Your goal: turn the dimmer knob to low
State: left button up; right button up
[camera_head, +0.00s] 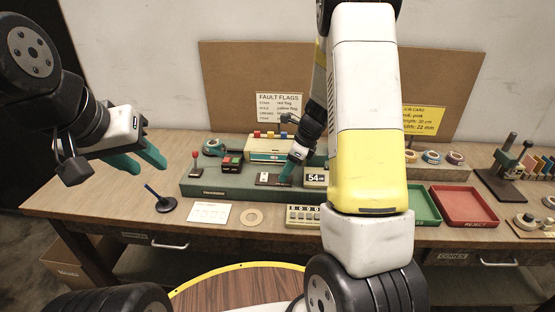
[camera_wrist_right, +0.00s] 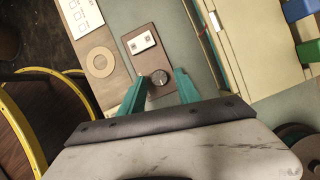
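The dimmer knob (camera_wrist_right: 159,78) is a small dark round knob on a brown panel (camera_wrist_right: 140,68) in the right wrist view. A white label plate (camera_wrist_right: 142,43) sits on the same panel. My right gripper (camera_wrist_right: 160,88) has its two teal fingers apart, one on each side of the knob. I cannot tell whether they touch it. In the head view the panel (camera_head: 268,180) lies on the green bench unit, and my right gripper (camera_head: 286,172) is at its right end, hiding the knob. My left gripper (camera_head: 143,163) is open and empty above the table's left side.
A red-and-green button box (camera_head: 231,162) and a red-tipped lever (camera_head: 195,164) stand left of the panel. A beige box with coloured flags (camera_head: 267,149) is behind it. A 54 display (camera_head: 316,176) is close on the right. A red reject tray (camera_head: 464,205) lies further right.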

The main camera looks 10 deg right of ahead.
grip_shut()
jog(key=n, duration=0.1)
jog(key=n+g, duration=0.1)
jog(key=n, duration=0.2)
jog(key=shift+w+y, duration=0.25)
jog(key=shift+y, duration=0.05)
jog(key=n, duration=0.1)
jog(key=n+g, duration=0.1)
jog(key=n, duration=0.1)
jog(key=n+g, duration=0.1)
jog(key=shift+w, duration=0.25)
jog(key=n+g, duration=0.1)
jog(key=n, duration=0.1)
jog(key=n+h, duration=0.1)
jog(key=n, duration=0.2)
jog(key=shift+w+a+g, duration=0.1)
jog(key=shift+w+g, duration=0.05)
jog(key=shift+g, duration=0.25)
jog(key=n, duration=0.2)
jog(key=n+g+h, duration=0.1)
jog(key=n, duration=0.1)
jog(key=shift+w+a+n+h, duration=0.1)
jog(key=shift+a+n+h, duration=0.05)
jog(key=shift+n+h, duration=0.2)
jog(key=shift+n, duration=0.25)
jog(key=shift+o, duration=1.3)
grip_release()
